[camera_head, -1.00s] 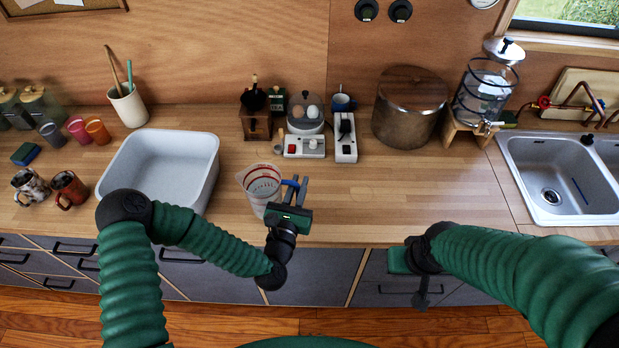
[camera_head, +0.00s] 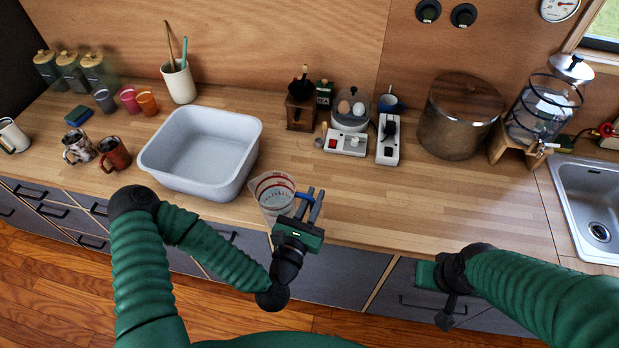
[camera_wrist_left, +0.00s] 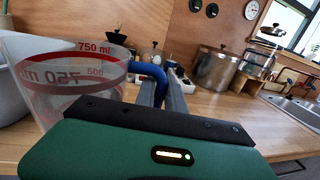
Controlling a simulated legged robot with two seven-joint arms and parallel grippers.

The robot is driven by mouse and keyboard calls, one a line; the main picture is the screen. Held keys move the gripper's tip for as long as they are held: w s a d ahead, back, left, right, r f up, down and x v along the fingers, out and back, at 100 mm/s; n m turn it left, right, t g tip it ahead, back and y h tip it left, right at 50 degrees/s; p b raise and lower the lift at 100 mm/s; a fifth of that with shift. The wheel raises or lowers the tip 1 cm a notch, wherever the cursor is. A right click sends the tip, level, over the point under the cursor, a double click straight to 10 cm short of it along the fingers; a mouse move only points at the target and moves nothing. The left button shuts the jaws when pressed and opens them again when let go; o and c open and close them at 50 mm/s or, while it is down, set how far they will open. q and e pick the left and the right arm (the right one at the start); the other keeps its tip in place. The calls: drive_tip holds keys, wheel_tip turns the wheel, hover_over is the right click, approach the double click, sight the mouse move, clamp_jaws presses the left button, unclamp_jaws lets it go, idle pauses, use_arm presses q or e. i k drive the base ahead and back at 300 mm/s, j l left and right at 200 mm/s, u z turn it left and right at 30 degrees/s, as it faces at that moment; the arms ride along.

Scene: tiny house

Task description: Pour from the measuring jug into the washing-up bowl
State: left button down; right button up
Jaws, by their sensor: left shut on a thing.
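The clear measuring jug (camera_head: 270,193) with red markings is at the counter's front edge, just right of the washing-up bowl. My left gripper (camera_head: 310,204) is shut on its blue handle, with the jug to the left of the fingers. In the left wrist view the jug (camera_wrist_left: 60,85) shows its 750 ml mark and looks close to upright. I cannot tell whether its base touches the counter. The pale grey washing-up bowl (camera_head: 200,186) stands on the counter and looks empty inside. My right gripper (camera_head: 446,300) hangs low in front of the drawers, its jaws unclear.
Two mugs (camera_head: 114,154) and several coloured cups (camera_head: 147,102) stand left of the bowl. Behind the jug are a coffee grinder (camera_head: 301,113), an egg cooker (camera_head: 347,142) and a power strip (camera_head: 388,150). A large pot (camera_head: 458,128) stands further right. The counter front right of the jug is clear.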

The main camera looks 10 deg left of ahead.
sight(210, 153)
drive_tip(key=k+j, duration=0.1)
drive_tip(key=j, duration=0.35)
drive_tip(key=k+j+z, duration=0.15)
drive_tip(key=j, duration=0.3)
drive_tip(key=j+z, duration=0.1)
drive_tip(key=j, duration=0.3)
drive_tip(key=k+j+z, duration=0.1)
drive_tip(key=j, duration=0.3)
drive_tip(key=k+j+z, duration=0.1)
drive_tip(key=j, duration=0.3)
drive_tip(key=k+j+z, duration=0.1)
drive_tip(key=j, duration=0.3)
drive_tip(key=k+j+z, duration=0.1)
drive_tip(key=j, duration=0.3)
drive_tip(key=k, duration=0.1)
